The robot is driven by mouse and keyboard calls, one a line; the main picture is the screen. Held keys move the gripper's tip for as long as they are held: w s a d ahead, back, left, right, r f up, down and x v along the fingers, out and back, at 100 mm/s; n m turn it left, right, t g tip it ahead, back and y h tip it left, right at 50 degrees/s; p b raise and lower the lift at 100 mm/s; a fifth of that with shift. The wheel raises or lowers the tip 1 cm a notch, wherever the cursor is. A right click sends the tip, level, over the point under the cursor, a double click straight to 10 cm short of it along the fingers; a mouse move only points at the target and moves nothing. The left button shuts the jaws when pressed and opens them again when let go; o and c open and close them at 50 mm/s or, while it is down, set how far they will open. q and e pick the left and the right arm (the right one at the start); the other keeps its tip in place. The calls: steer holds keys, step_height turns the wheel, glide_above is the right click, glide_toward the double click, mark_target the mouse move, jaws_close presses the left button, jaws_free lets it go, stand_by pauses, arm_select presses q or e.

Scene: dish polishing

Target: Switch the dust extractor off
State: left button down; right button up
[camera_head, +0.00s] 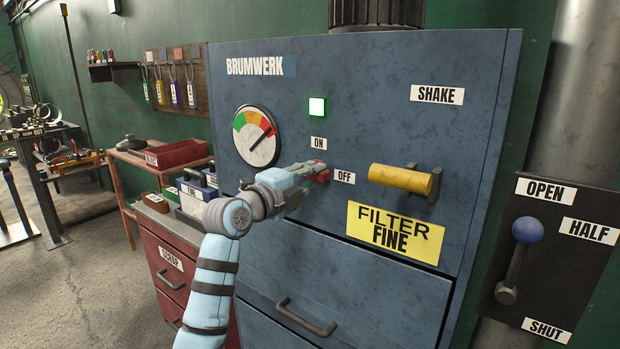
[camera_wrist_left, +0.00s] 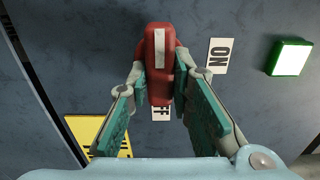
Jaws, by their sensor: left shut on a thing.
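The dust extractor is a blue-grey cabinet (camera_head: 378,105) marked BRUMWERK. Its red switch handle (camera_head: 320,175) is mostly hidden by my left gripper (camera_head: 305,178) in the head view. The left wrist view shows the red handle (camera_wrist_left: 160,65) with a white stripe, between my shut fingers (camera_wrist_left: 163,105). The handle's long side runs toward the OFF label (camera_wrist_left: 161,114), which it partly covers. The ON label (camera_head: 318,142) is above the switch and the OFF label (camera_head: 344,178) to its right. The square lamp (camera_head: 317,107) glows green-white. My right gripper is out of view.
A yellow handle (camera_head: 400,179) sticks out right of the switch, above the FILTER FINE label (camera_head: 394,232). A dial gauge (camera_head: 256,136) is at left. A blue-knobbed lever (camera_head: 527,230) stands at far right. A drawer handle (camera_head: 305,318) is below.

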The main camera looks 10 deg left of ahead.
arm_select(q)
steer(key=shift+f, duration=0.15)
steer(key=c, duration=1.4)
jaws_free()
steer(key=shift+c, duration=0.2)
steer(key=v, duration=1.2)
steer(key=shift+d, duration=0.1)
